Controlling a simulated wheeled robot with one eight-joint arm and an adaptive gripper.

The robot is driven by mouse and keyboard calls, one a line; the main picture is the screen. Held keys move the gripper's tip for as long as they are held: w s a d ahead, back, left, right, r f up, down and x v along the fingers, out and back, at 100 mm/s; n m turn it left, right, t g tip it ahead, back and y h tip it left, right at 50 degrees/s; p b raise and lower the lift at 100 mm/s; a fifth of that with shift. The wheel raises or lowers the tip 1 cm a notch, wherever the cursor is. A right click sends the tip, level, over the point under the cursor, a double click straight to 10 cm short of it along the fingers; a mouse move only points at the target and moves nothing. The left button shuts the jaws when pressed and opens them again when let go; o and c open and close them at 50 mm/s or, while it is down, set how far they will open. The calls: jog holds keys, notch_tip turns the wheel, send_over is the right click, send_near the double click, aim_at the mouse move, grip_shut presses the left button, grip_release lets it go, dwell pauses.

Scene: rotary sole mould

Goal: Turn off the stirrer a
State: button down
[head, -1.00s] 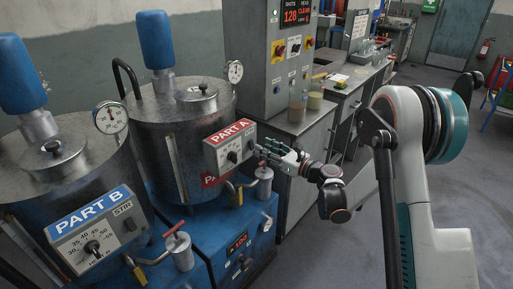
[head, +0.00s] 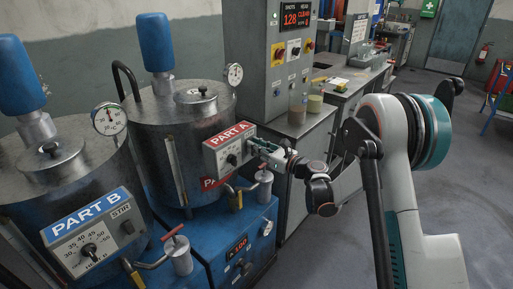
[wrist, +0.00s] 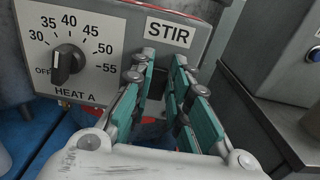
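The Part A control box (head: 220,158) is on the front of the rear tank, under a red label. In the wrist view its panel (wrist: 98,20) shows a black HEAT A knob (wrist: 66,63) at the left, pointing near OFF, and a STIR label (wrist: 170,32) at the right. My gripper (wrist: 165,58) is just below that label, its teal-sided fingers apart with a narrow dark gap between them. The stirrer switch is hidden or too dark to make out there. In the head view my gripper (head: 258,147) is at the panel's right end; contact cannot be told.
The Part B box (head: 90,228) with its own knob and black STIR switch is at lower left. A grey cabinet (wrist: 275,70) stands close on the right. Open floor lies right.

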jog(key=shift+f+t+y+b, duration=0.2)
jog(key=shift+t+y+b, duration=0.25)
jog(key=shift+b, duration=0.5)
jog(key=c, duration=1.5)
grip_release()
jog(key=shift+d, duration=0.1)
jog(key=v, duration=1.2)
